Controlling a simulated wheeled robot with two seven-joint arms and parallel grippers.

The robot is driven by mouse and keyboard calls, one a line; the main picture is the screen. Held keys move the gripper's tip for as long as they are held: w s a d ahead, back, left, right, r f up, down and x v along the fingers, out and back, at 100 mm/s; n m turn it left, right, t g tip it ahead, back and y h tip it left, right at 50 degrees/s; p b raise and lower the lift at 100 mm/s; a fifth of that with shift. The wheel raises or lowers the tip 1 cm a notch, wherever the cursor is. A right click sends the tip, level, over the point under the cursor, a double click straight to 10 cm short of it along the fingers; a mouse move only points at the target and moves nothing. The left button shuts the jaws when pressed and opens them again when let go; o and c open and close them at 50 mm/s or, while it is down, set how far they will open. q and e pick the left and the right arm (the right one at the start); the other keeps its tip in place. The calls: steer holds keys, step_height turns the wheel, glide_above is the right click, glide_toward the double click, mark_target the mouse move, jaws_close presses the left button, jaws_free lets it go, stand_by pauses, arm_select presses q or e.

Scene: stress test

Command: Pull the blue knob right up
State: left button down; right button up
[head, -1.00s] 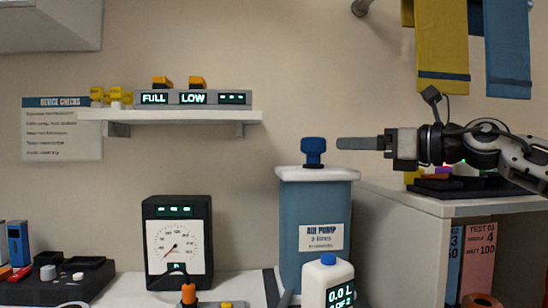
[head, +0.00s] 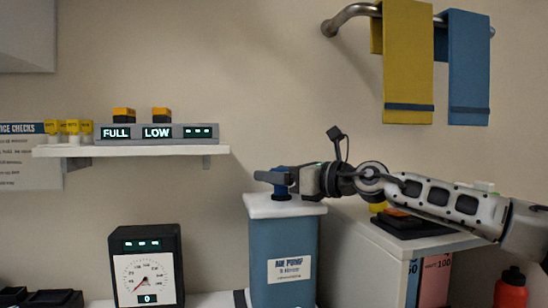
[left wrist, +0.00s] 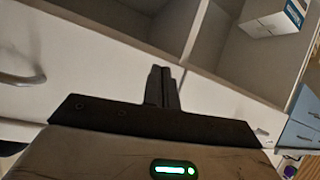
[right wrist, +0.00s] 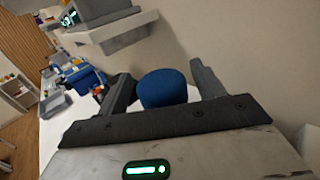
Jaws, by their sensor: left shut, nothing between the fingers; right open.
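The blue knob (head: 281,188) is on top of the air pump (head: 284,250), a blue box with a white lid. In the right wrist view the knob (right wrist: 163,88) is between the two fingers, with a visible gap on the right side. My right gripper (head: 272,178) is open around the knob; in the head view its finger hides part of the knob. My left gripper (left wrist: 161,88) is shut and empty in front of white cabinet fronts, and does not show in the head view.
A gauge box (head: 146,268) stands left of the pump. A wall shelf (head: 130,149) holds a display strip with orange buttons. A grey cabinet (head: 365,262) is right of the pump, with a red bottle (head: 510,289) beyond. Yellow and blue towels hang above.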

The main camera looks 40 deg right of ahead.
arm_select(q)
steer(key=shift+r+p, duration=0.55)
steer(key=shift+p, duration=0.35)
arm_select(e)
steer(key=shift+w+a, duration=0.1)
steer(key=shift+w, duration=0.5)
arm_select(q)
steer(key=shift+f, duration=0.1)
arm_select(e)
steer(key=shift+f, duration=0.1)
